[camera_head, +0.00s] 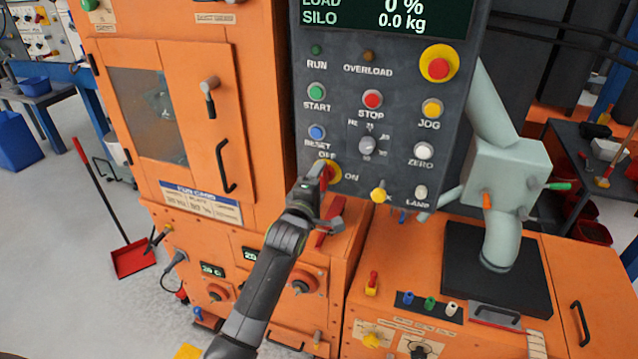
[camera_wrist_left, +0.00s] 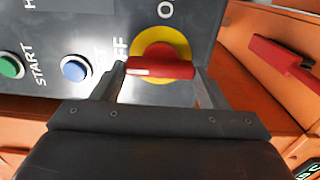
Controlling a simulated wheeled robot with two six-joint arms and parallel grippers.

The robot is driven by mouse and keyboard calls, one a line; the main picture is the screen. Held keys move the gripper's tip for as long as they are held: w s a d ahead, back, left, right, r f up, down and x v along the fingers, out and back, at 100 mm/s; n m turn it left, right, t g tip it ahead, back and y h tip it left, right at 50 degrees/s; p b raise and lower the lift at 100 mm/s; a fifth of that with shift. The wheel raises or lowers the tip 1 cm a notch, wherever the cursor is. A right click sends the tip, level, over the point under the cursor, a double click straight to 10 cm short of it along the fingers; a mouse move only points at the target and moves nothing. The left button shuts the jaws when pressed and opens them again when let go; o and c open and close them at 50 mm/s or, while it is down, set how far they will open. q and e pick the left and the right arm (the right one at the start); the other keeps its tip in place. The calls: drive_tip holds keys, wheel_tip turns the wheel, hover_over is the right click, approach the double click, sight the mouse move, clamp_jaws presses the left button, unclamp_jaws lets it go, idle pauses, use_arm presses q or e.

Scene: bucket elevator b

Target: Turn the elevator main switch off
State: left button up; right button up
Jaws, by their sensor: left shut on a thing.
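The main switch (camera_head: 334,174) is a red bar handle on a round yellow plate, low on the left of the dark control panel (camera_head: 392,119). OFF is printed above it and ON to its right. My left gripper (camera_head: 322,180) is at the switch and partly covers it. In the left wrist view the fingers are on either end of the red handle (camera_wrist_left: 165,70), shut on it. The handle's white-marked end is toward the OFF lettering there, away from the ON side. My right gripper is not in view.
A blue RESET button (camera_head: 317,132) and green START button (camera_head: 316,91) sit just above the switch. A red lever (camera_head: 330,222) is close below. Orange cabinet doors are at left.

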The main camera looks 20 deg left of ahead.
use_arm(q)
drive_tip(key=shift+f, duration=0.1)
drive_tip(key=o, duration=1)
drive_tip(key=shift+s, duration=0.1)
drive_tip(key=s+b, duration=0.2)
drive_tip(key=s, duration=1.5)
drive_tip(key=shift+a+b, duration=0.3)
drive_tip(key=shift+b, duration=0.05)
drive_tip(key=shift+s, duration=0.1)
